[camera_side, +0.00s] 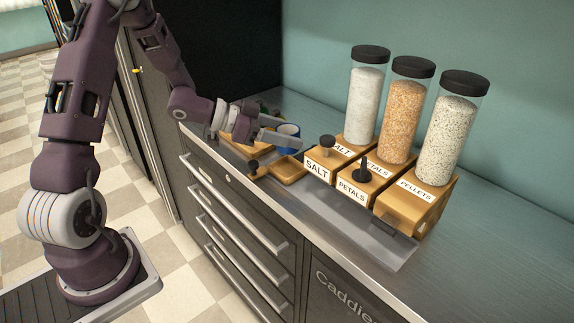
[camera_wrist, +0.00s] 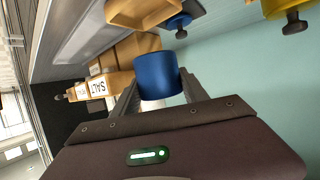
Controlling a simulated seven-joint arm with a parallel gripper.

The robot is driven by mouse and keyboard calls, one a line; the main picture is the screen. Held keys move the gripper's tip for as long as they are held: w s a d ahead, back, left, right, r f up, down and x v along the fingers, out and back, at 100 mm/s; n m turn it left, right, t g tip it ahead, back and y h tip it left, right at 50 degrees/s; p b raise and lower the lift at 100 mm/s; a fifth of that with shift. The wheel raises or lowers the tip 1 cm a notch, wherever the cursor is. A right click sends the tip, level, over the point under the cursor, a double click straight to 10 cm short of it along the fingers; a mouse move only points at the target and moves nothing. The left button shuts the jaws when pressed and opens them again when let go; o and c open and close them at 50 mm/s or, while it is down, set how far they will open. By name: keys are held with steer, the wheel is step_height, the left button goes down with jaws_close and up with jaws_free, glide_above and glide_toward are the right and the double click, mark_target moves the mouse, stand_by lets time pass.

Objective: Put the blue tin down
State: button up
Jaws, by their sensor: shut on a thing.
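The blue tin (camera_side: 289,129) is between the fingers of my gripper (camera_side: 290,134) in the side view, near the back of the counter. In the wrist view the tin (camera_wrist: 157,75) shows as a plain blue cylinder, with the gripper fingers (camera_wrist: 157,92) shut on its two sides. A pale patch shows just below it there. The fingers hide part of the tin in the side view. I cannot tell whether its base touches the counter.
An empty wooden tray (camera_side: 288,171) lies in front of my gripper, with a dark-knobbed piece (camera_side: 253,168) beside it. To the right stand labelled wooden dispensers with tall jars of salt (camera_side: 366,100), petals (camera_side: 404,115) and pellets (camera_side: 449,135). Bare counter (camera_side: 500,230) lies right of them.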

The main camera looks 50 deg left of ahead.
step_height(320, 180, down, 7)
steer(key=shift+r, duration=0.1)
steer(key=o, duration=1.6)
